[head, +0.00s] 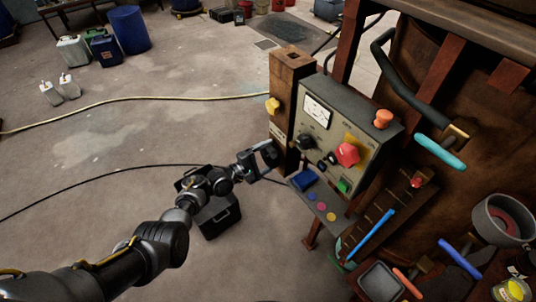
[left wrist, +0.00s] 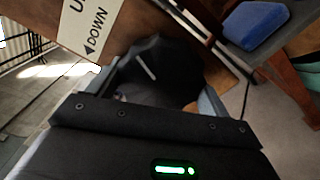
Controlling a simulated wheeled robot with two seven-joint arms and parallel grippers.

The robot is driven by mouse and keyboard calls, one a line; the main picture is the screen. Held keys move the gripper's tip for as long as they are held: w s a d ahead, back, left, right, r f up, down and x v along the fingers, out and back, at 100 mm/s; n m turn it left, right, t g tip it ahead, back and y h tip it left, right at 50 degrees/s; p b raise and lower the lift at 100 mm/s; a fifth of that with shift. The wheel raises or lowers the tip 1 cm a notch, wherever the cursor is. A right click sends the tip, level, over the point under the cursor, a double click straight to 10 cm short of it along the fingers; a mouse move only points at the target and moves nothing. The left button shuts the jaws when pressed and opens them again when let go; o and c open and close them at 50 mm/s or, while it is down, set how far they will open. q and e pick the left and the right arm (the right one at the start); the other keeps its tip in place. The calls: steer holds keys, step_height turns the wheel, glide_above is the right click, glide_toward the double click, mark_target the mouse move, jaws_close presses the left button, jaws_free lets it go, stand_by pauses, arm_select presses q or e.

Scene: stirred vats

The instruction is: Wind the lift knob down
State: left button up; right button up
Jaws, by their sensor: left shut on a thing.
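The lift knob (left wrist: 160,72) is black with a white pointer line and shows in the left wrist view. It sits below a white label (left wrist: 88,28) that reads DOWN with an arrow. My left gripper (left wrist: 160,90) is shut on the knob, one grey finger on each side of it. In the head view my left gripper (head: 265,157) is at the lower part of the brown post (head: 290,90), left of the grey control panel (head: 330,125). The knob is mostly hidden there by the gripper. My right gripper is in neither view.
The panel carries a gauge (head: 317,108), a black knob (head: 306,143) and a large red knob (head: 348,154). A yellow knob (head: 272,105) is higher on the post. A blue block (head: 304,180) lies on a ledge below.

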arm_select(q)
steer(key=shift+f+n+p, duration=0.1)
steer(key=shift+n+p, duration=0.2)
steer(key=shift+n, duration=1.9)
steer(key=shift+s, duration=0.1)
steer(key=o, duration=1)
steer(key=shift+c, duration=0.2)
steer(key=p+v, duration=0.3)
steer(key=v, duration=0.7)
steer(key=shift+s+a, duration=0.2)
steer(key=shift+a, duration=0.1)
